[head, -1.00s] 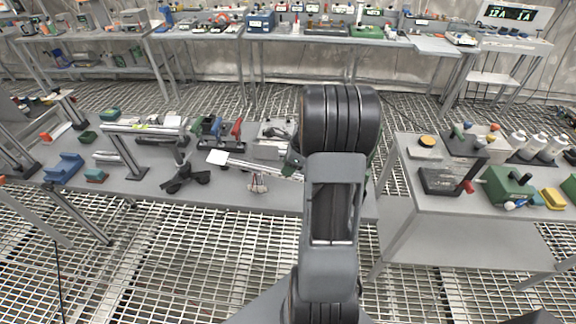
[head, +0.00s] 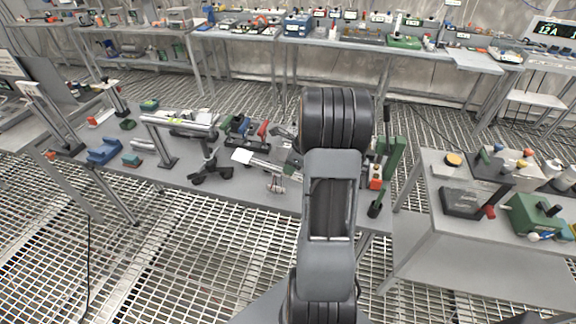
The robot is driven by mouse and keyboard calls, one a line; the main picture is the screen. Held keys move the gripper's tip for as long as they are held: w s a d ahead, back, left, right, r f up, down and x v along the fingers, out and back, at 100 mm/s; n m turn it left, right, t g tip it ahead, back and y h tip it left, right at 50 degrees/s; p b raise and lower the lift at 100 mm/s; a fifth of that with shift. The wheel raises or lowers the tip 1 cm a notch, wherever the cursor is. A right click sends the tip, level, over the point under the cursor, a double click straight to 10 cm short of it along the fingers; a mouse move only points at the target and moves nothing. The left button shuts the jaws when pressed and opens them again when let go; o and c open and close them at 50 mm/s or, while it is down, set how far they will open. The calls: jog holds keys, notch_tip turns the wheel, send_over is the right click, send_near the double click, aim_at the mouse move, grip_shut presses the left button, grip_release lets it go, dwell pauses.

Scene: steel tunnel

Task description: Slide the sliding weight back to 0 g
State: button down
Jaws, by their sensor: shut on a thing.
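A pale scale-like device (head: 268,165) lies on the near grey bench in the head view. It has a flat white plate at its left end and a light bar running right, toward my arm. My arm's dark upper links cover its right part. I cannot make out a sliding weight or any gram marks. My gripper is hidden behind my own arm, so its jaws and what they touch do not show.
The near bench (head: 140,190) carries a metal tube on a stand (head: 178,128), a black knob (head: 211,170), blue blocks (head: 104,151) and a green lever press (head: 388,150). A second table (head: 470,225) stands at right. Grating floor lies in front.

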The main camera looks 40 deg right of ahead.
jog(key=shift+r, duration=0.1)
jog(key=c, duration=0.7)
grip_release()
jog(key=shift+a, duration=0.1)
jog(key=v, duration=1.3)
jog(key=shift+r+b, duration=0.3)
jog(key=shift+r, duration=0.05)
